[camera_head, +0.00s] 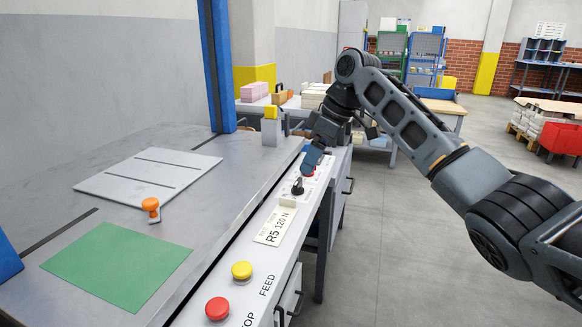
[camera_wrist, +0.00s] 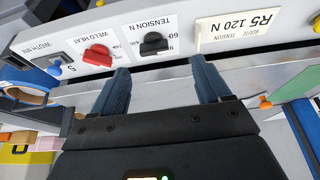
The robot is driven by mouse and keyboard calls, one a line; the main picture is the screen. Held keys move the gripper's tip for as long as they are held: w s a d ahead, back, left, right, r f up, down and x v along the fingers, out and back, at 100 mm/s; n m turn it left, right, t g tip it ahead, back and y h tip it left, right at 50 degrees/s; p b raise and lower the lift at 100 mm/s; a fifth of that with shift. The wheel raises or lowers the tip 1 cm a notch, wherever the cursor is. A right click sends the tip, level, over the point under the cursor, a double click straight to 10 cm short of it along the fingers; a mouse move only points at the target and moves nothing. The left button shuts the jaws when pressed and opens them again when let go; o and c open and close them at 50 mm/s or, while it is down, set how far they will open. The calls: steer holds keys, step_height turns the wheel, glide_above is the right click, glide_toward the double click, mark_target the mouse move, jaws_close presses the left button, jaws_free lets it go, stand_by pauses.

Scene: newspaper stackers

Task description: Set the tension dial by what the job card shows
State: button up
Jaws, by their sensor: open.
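The job card (camera_head: 276,226) lies on the sloped white panel and reads "R5 120 N". It also shows upside down in the wrist view (camera_wrist: 240,28). The tension dial (camera_head: 297,187) is a black knob just beyond the card. In the wrist view it is the black knob (camera_wrist: 153,43) under "TENSION N", with small scale numbers too unclear to read fully. I cannot tell its setting. My gripper (camera_head: 309,166) is open and empty. In the wrist view its blue fingers (camera_wrist: 160,65) are apart, with the dial ahead between their tips, not gripped.
Beside the tension dial are a red weld heat knob (camera_wrist: 98,55) and a blue width knob (camera_wrist: 60,68). Nearer on the panel are a yellow button (camera_head: 242,270) and a red button (camera_head: 217,308). An orange knob (camera_head: 151,206) stands on the grey table.

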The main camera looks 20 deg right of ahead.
mark_target(298, 181)
steer(key=x, duration=0.5)
steer(key=w+b+x, duration=0.1)
steer(key=x, duration=0.1)
steer(key=shift+w+f, duration=0.1)
steer(key=shift+f, duration=0.2)
steer(key=shift+c, duration=0.2)
steer(key=c, duration=1)
steer(key=shift+r+p, duration=0.1)
steer(key=shift+p, duration=0.3)
